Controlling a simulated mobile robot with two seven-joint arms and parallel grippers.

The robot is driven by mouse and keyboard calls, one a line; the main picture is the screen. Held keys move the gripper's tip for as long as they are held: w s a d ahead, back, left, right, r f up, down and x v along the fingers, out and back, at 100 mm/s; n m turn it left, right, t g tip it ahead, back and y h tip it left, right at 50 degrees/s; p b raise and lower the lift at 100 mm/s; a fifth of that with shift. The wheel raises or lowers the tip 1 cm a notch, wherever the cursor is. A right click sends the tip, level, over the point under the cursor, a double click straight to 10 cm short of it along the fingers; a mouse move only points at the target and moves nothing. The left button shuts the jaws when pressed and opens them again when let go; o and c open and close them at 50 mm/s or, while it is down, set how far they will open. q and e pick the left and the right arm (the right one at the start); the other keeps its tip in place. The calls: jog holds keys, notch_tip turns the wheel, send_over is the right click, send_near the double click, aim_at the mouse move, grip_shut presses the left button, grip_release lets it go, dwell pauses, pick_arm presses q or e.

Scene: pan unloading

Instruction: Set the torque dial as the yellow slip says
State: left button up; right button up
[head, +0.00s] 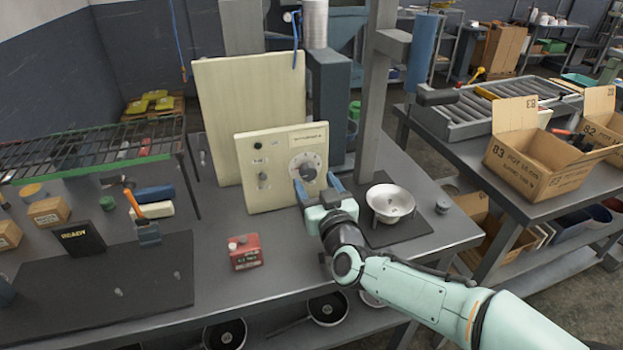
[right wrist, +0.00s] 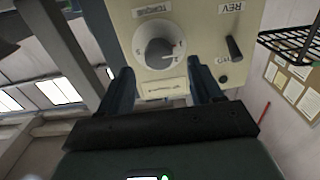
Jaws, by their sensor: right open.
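A cream control panel (head: 262,195) stands upright on the bench, with a round torque dial (head: 305,167) at its right. In the right wrist view the dial (right wrist: 158,45) appears upside down, with a white numbered ring and a grey knob. The exact setting is too small to read surely. My right gripper (head: 318,187) is open and empty in front of the panel, just below the dial. Its blue fingers (right wrist: 162,82) are spread, and the knob lies beyond their tips, seemingly untouched. I cannot make out a yellow slip. My left gripper is out of view.
A REV lever switch (right wrist: 235,48) sits beside the dial. A grey post (head: 377,110) rises behind the bowl.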

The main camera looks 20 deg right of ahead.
aim_at(310, 174)
jog(key=shift+w, duration=1.7)
jog(key=c, duration=1.1)
jog(key=shift+o, duration=0.2)
